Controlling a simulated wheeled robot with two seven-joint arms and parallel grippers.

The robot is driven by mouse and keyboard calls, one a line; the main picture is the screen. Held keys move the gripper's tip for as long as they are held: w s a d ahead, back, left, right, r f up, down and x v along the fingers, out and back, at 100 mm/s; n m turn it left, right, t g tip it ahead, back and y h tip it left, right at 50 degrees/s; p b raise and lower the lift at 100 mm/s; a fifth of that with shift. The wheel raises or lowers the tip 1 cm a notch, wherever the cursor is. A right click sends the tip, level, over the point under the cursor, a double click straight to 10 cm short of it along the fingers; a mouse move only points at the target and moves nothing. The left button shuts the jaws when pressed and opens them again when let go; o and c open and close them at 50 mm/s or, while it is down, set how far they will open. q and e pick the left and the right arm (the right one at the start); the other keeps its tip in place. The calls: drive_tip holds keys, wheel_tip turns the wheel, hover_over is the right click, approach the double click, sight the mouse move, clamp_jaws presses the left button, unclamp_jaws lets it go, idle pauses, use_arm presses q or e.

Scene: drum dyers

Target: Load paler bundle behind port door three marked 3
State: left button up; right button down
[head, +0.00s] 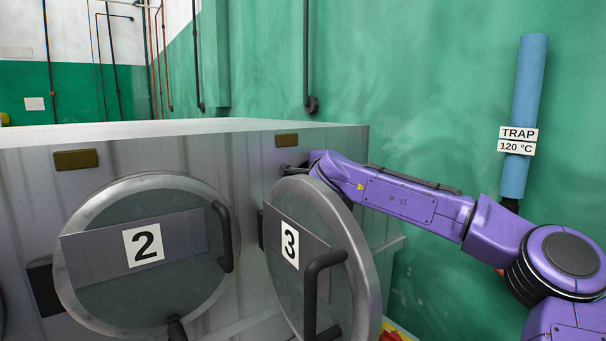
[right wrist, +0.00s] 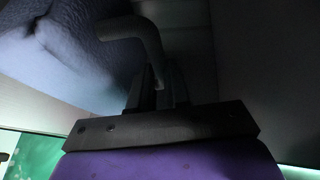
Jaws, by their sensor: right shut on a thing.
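Port door three (head: 318,255), a round grey disc marked 3, stands swung open at an angle to the front of the machine. My right arm reaches from the right behind this door; the door hides the port opening. In the right wrist view my right gripper (right wrist: 157,90) is shut on a grey curved bar (right wrist: 146,40). The bar runs to a pale blue-grey textured bundle (right wrist: 65,55) at upper left, in a dim, grey-walled space. The view is too dark to tell exactly how the bundle sits. My left gripper is not in view.
Door 2 (head: 150,285) is shut, left of door 3, with a black handle. A blue pipe (head: 527,120) marked TRAP 120 °C hangs on the green wall at right. Something red and yellow (head: 397,333) shows low behind door 3.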

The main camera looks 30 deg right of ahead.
drive_tip(key=shift+w+r+p, duration=0.15)
drive_tip(key=shift+w, duration=0.45)
drive_tip(key=shift+w+r+p, duration=0.15)
drive_tip(key=shift+w, duration=0.4)
wheel_tip(320, 180, down, 3)
drive_tip(key=shift+a+f, duration=0.1)
drive_tip(key=shift+s+f, duration=0.1)
drive_tip(key=shift+f, duration=0.1)
drive_tip(key=shift+s, duration=0.1)
drive_tip(key=c, duration=1.1)
unclamp_jaws()
drive_tip(key=shift+f, duration=0.15)
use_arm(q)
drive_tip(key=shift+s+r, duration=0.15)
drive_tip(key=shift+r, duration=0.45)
use_arm(e)
drive_tip(key=shift+w, duration=0.25)
